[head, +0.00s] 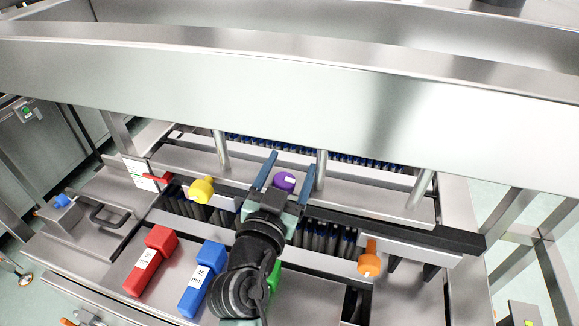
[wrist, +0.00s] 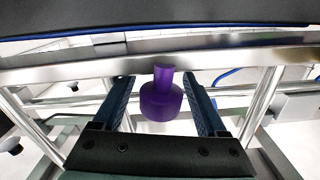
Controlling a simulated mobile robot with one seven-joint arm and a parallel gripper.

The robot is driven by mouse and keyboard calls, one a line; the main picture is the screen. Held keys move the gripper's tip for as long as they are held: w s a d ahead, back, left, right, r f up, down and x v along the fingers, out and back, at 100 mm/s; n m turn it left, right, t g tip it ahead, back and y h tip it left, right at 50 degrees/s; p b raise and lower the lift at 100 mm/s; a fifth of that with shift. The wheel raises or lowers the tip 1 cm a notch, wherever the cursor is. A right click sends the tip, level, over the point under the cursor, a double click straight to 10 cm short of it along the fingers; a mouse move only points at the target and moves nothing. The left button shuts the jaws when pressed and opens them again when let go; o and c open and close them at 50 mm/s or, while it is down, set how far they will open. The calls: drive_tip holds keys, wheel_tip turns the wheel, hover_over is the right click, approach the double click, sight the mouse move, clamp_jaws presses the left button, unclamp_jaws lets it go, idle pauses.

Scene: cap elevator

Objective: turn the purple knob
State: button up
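The purple knob (head: 284,181) sits on the machine near the middle of the head view. In the wrist view the knob (wrist: 161,96) is a round purple body with a narrower stem above it. My gripper (head: 290,172) reaches toward it with two blue fingers, one on either side of the knob. In the wrist view my gripper (wrist: 160,98) is open, with a visible gap between the knob and each finger. Neither finger appears to touch the knob.
A yellow knob (head: 201,189) is to the left and an orange knob (head: 369,260) to the right. Red (head: 151,262) and blue (head: 203,279) blocks lie in front, with a green part (head: 274,277) partly hidden by my arm. A broad metal beam (head: 290,95) spans above.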

clamp_jaws()
drive_tip(key=shift+a+n, duration=0.1)
drive_tip(key=shift+n, duration=0.2)
drive_tip(key=shift+w+a+f+n+b, duration=0.1)
drive_tip(key=shift+a+n+b, duration=0.2)
drive_tip(key=shift+n, duration=0.6)
drive_tip(key=shift+w+a+r+n+b, duration=0.1)
drive_tip(key=shift+a+n+b, duration=0.15)
drive_tip(key=shift+n, duration=0.65)
drive_tip(key=shift+w+a+f+n+b, duration=0.1)
drive_tip(key=shift+a+n+b, duration=0.2)
drive_tip(key=shift+n, duration=0.6)
drive_tip(key=shift+o, duration=0.2)
unclamp_jaws()
